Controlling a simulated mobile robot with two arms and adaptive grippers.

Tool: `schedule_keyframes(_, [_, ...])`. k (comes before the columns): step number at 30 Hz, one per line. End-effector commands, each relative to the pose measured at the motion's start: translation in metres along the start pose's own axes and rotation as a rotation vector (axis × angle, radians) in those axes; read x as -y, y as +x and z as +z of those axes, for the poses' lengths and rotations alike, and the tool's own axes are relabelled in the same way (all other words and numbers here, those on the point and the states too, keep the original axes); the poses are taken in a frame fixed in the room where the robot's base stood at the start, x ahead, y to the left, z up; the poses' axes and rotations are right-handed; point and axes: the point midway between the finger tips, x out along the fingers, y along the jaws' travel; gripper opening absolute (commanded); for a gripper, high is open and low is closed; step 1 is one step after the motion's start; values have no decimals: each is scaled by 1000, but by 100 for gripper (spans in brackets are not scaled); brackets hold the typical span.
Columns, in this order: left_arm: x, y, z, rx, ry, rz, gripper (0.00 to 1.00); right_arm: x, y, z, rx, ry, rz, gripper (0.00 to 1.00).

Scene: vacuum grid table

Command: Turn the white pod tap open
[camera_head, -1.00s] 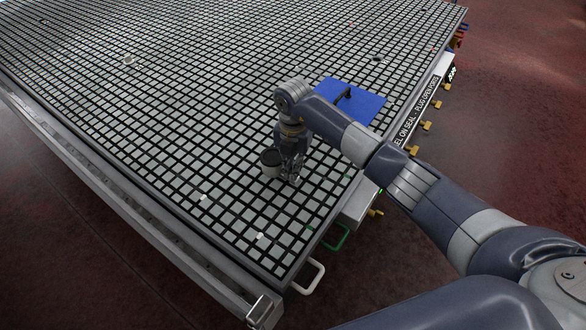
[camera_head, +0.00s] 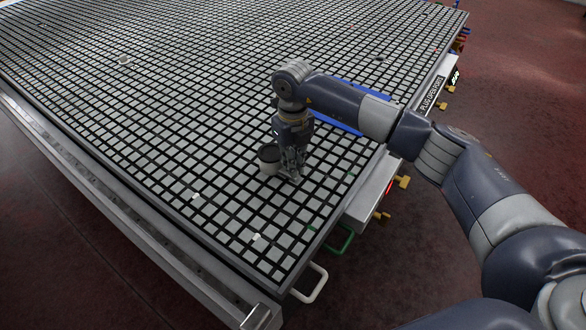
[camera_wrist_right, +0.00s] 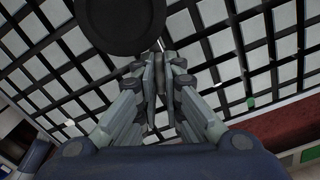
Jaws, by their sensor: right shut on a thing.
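A small pod with a pale side and a dark round top (camera_head: 268,158) stands on the grid table near its right front corner. Its dark disc (camera_wrist_right: 122,20) fills the top of the right wrist view. My right gripper (camera_head: 291,177) points down close beside the pod, on its right. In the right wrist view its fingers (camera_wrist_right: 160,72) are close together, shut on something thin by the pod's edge. I take this to be the pod's tap; the fingers hide it, so its angle cannot be seen. My left gripper is not in view.
The table (camera_head: 150,115) has a dark grid with pale squares, mostly clear. A blue panel (camera_head: 343,121) lies behind my right arm, partly hidden. A white handle (camera_head: 312,286), a green handle (camera_head: 342,240) and brass fittings (camera_head: 403,182) stick out from the table's right side.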

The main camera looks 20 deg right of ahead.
Motion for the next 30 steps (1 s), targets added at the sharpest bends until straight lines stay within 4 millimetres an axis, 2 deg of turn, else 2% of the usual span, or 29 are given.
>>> schedule_keyframes(3, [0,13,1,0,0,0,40,0,3,0,2,-100,-2,0])
schedule_keyframes(15, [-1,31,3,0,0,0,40,0,1,0,1,-335,-1,0])
schedule_keyframes(30, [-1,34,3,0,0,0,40,0,-1,0,1,-397,-1,0])
